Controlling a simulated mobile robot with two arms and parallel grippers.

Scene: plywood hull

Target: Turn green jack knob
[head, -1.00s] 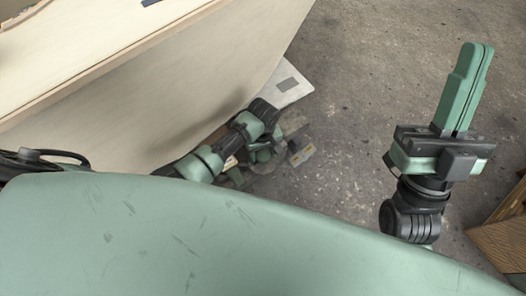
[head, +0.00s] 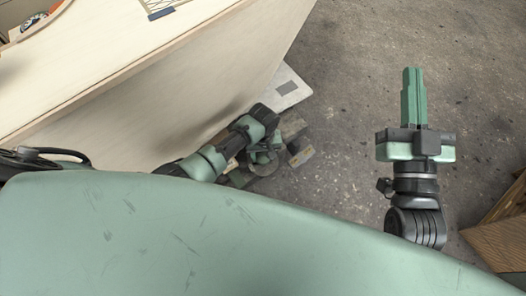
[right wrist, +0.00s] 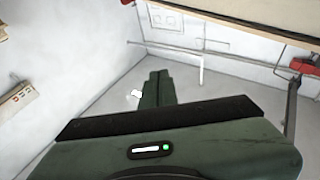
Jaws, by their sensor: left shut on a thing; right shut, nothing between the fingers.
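My left arm reaches down beside the plywood hull in the head view. My left gripper (head: 264,158) is low near the floor, at the jack, and is shut on what seems to be its green knob. The knob itself is mostly hidden by the gripper and wrist, so its turn angle cannot be read. Parts of the jack (head: 294,150) show around the gripper. My right gripper (head: 413,72) is raised over open floor at the right, far from the jack. Its fingers are shut and empty, and also show in the right wrist view (right wrist: 157,75).
The pale plywood hull (head: 190,85) fills the upper left, with its wall close to my left arm. A pale flat piece (head: 290,88) lies by its lower edge. A brown wooden box (head: 500,238) stands at the lower right. The grey floor between is clear.

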